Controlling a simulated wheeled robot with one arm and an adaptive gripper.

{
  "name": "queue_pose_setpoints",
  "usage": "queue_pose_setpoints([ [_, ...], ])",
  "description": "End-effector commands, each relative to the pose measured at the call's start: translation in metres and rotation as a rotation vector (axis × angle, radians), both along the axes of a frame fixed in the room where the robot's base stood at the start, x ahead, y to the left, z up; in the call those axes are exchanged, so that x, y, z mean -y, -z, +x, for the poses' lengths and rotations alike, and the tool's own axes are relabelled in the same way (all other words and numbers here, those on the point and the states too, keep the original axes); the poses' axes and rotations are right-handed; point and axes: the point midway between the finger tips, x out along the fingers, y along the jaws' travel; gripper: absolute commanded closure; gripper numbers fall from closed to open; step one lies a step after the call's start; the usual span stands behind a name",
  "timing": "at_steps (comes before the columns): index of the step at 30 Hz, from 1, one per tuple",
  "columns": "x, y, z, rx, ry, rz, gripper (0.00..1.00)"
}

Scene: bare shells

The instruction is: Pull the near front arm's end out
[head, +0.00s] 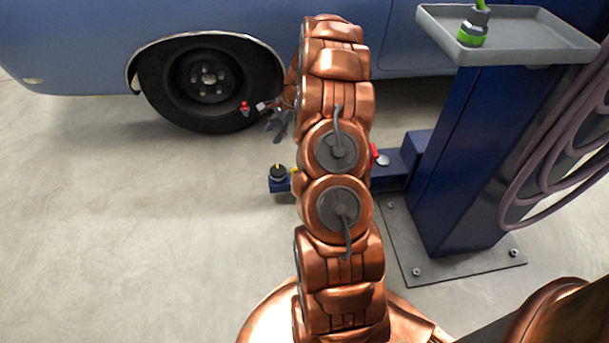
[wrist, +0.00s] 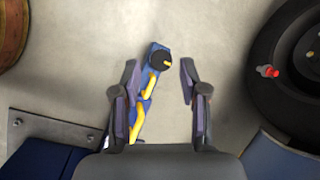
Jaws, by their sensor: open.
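The near front arm's end (head: 279,184) is a short blue bar with a round black pad on top and yellow parts, low over the floor. In the wrist view the blue arm end (wrist: 141,80) points away from me, its black pad near the fingertips' level in the picture. My gripper (head: 276,127) is small in the head view, above the pad in the picture and partly behind my copper arm. In the wrist view my gripper (wrist: 159,68) is open, with the arm end seen between its fingers, closer to the left one. I cannot tell the height gap.
A blue lift post (head: 455,160) with a bolted base plate, a grey tray (head: 515,38) and hanging hoses (head: 565,150) stands at right. A blue car (head: 110,40) with a black wheel (head: 165,85) is behind. A small red piece (head: 245,107) shows against the wheel. The left floor is clear.

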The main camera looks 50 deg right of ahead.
Motion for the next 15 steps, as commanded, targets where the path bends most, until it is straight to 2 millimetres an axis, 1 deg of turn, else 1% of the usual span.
queue_pose_setpoints([
  [1, 0.019, 0.039, -0.003, -0.008, 0.059, 0.011, 0.57],
  [2, 0.03, 0.053, -0.004, -0.011, 0.091, 0.016, 0.57],
  [3, 0.045, 0.071, -0.006, -0.012, 0.137, 0.021, 0.57],
  [6, 0.078, 0.114, -0.012, -0.017, 0.241, 0.032, 0.57],
  [9, 0.105, 0.151, -0.021, -0.023, 0.328, 0.042, 0.57],
  [12, 0.126, 0.175, -0.028, -0.023, 0.393, 0.044, 0.57],
  [15, 0.137, 0.191, -0.033, -0.028, 0.432, 0.049, 0.57],
])
